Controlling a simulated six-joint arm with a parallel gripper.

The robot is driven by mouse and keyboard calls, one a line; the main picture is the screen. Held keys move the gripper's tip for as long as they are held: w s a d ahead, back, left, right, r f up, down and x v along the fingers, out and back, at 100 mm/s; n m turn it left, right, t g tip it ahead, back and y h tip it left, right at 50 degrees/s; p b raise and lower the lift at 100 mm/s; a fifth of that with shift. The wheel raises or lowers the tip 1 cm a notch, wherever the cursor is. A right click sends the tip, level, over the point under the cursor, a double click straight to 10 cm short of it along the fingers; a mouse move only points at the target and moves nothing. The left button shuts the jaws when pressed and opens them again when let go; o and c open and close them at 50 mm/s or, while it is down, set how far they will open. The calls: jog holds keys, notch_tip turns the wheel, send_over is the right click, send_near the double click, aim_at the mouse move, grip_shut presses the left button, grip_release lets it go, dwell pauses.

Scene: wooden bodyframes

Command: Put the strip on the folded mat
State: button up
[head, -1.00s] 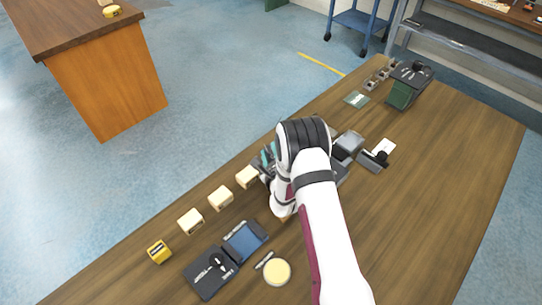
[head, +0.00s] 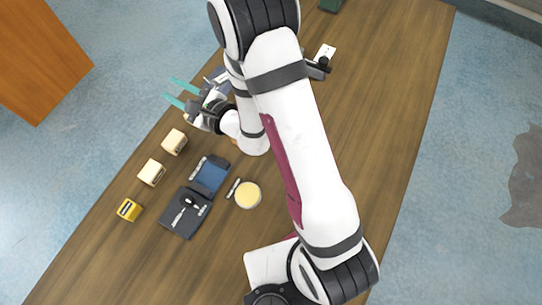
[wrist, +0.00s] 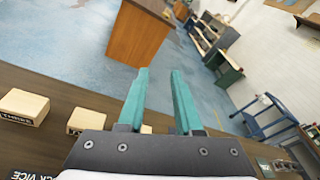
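My gripper (head: 172,91) has two teal fingers spread apart with nothing between them. It is raised and points out past the table's left edge, and its open fingers also fill the middle of the wrist view (wrist: 159,75). A small pale strip (head: 233,188) lies on the table between a blue-and-black folded piece (head: 211,175) and a round yellow-topped tin (head: 247,195). Another thin pale piece (head: 197,169) lies along the left side of the blue-and-black piece. I cannot tell for sure which item is the folded mat. The gripper touches none of these.
A dark mat with small tools (head: 183,212) lies nearest. Wooden blocks (head: 152,172) and a yellow block (head: 129,210) line the left edge. A dark device and white card (head: 325,54) sit beyond my arm. The table's right side (head: 390,130) is clear.

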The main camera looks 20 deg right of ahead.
jog(key=s+a+r+n+g+y, duration=0.3)
jog(key=s+r+n+g, duration=0.3)
jog(key=s, duration=0.2)
jog(key=s+a+r+n+g+y, duration=0.3)
jog(key=s+a+r+n+g, duration=0.15)
jog(key=s+r, duration=0.3)
jog(key=s+d+f+n+g+h, duration=0.25)
jog(key=s+d+h, duration=0.2)
jog(key=s, duration=0.25)
jog(key=s+d+f+n+g+h, duration=0.2)
jog(key=s+d+n+h, duration=0.15)
jog(key=s+d, duration=0.25)
jog(key=s+d+f+n+t+h, duration=0.1)
jog(key=d+f+h, duration=0.1)
jog(key=d+h, duration=0.4)
jog(key=d, duration=0.5)
jog(key=shift+s+d+t, duration=0.2)
jog(key=shift+t, duration=0.2)
jog(key=shift+f+n, duration=0.1)
jog(key=shift+n, duration=0.15)
